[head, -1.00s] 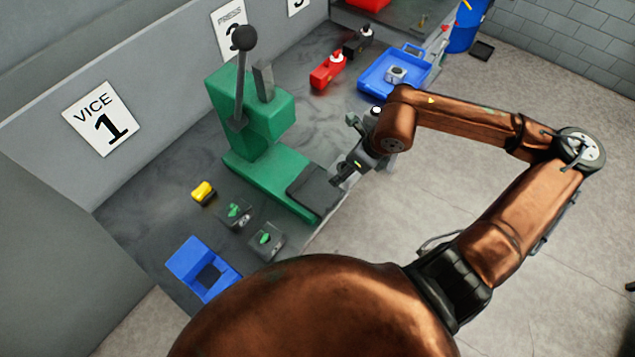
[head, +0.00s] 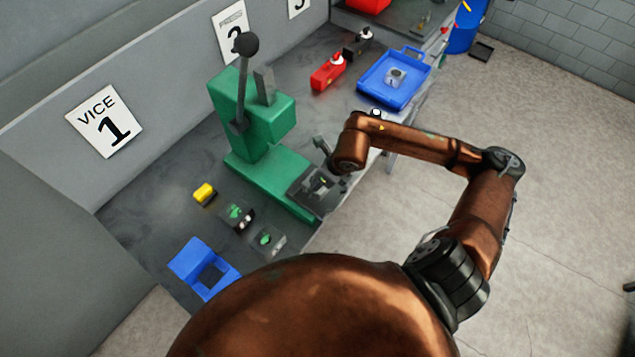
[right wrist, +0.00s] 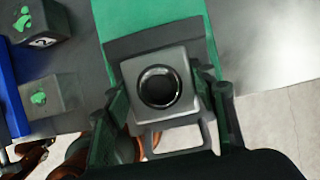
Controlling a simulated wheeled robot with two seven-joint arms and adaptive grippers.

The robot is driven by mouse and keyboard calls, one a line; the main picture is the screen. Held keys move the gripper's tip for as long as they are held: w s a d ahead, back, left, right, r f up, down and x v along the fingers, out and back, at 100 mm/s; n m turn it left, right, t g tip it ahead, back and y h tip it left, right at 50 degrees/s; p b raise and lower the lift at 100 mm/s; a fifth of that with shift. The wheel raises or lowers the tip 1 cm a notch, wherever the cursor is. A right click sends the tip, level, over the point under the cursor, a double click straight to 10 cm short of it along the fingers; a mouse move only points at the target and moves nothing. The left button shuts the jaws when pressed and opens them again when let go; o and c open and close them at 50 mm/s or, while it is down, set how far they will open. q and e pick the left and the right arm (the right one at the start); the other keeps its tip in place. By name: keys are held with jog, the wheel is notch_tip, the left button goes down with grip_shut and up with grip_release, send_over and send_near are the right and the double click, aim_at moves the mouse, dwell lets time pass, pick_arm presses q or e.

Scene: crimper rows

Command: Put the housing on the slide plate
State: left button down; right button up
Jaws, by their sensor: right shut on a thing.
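The housing (right wrist: 158,88), a grey block with a round dark bore, sits between the two fingers of my right gripper (right wrist: 164,96) in the right wrist view. The fingers are shut on its sides. In the head view my right gripper (head: 324,176) is over the dark slide plate (head: 306,199) at the front of the green press; the housing is mostly hidden there. The plate shows partly behind the housing in the right wrist view (right wrist: 190,42). I cannot tell whether the housing touches the plate or is just above it. My left gripper is not in view.
The green press (head: 250,115) with its lever stands behind the plate. Two grey blocks with green tops (head: 237,215), a yellow piece (head: 204,194) and a blue holder (head: 190,262) lie to the left. A blue tray (head: 375,100) holding a grey part and a red object (head: 327,74) are farther back.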

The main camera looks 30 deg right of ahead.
jog(key=shift+f, duration=0.4)
jog(key=o, duration=1.4)
jog(key=shift+f, duration=0.2)
jog(key=shift+c, duration=0.2)
jog(key=o, duration=0.5)
jog(key=shift+c, duration=0.2)
jog(key=shift+r, duration=0.15)
jog(key=b+v, duration=0.1)
jog(key=v, duration=1.1)
jog(key=shift+s, duration=0.1)
